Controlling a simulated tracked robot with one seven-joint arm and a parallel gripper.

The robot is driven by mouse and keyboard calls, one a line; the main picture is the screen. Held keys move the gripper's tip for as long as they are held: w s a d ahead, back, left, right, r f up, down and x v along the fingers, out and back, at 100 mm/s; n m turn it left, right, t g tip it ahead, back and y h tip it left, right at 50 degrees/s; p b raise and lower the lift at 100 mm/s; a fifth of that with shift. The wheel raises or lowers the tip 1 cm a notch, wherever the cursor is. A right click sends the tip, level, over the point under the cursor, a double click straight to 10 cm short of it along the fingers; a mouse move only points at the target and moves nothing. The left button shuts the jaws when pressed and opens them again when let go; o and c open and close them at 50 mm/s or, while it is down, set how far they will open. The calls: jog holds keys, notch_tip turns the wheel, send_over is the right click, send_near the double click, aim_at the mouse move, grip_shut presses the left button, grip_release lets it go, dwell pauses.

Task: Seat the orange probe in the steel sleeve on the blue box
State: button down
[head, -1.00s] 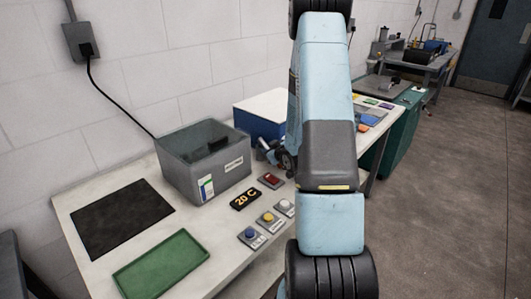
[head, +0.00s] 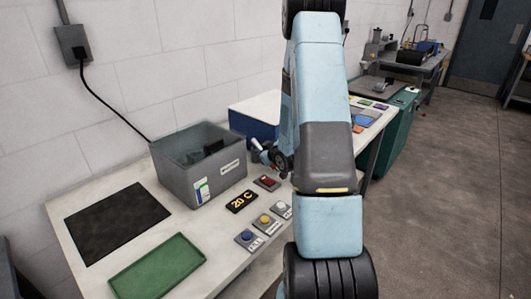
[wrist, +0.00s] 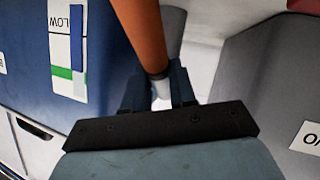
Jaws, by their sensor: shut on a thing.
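The orange probe (wrist: 142,32) shows large in the wrist view, running from the top edge down to a pale band between the fingers. My gripper (wrist: 157,92) is shut on it near that band. The blue box (wrist: 25,60) fills the left of the wrist view, with a LOW label on its side. In the head view the blue box (head: 238,127) has a white top and stands on the bench behind my arm. My gripper (head: 265,155) is small there, near the box's front and partly hidden by the arm. I cannot make out the steel sleeve.
A grey open bin (head: 180,185) stands left of the blue box. In front are a 20 C display (head: 241,201) and several button blocks. A green tray (head: 157,265) and a black mat (head: 117,221) lie at the bench's left. Floor at right is clear.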

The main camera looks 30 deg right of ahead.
notch_tip(320, 180, up, 2)
jog(key=shift+d+r, duration=0.1)
jog(key=shift+r, duration=0.1)
jog(key=s+d+r, duration=0.1)
jog(key=r, duration=0.1)
jog(key=s+d+r, duration=0.1)
jog(key=r, duration=0.1)
jog(key=s+d+r, duration=0.1)
jog(key=s+r, duration=0.1)
jog(key=s+d+r, duration=0.4)
jog(key=s+d, duration=0.1)
jog(key=s, duration=0.2)
jog(key=shift+s+d, duration=0.2)
jog(key=shift+d, duration=0.05)
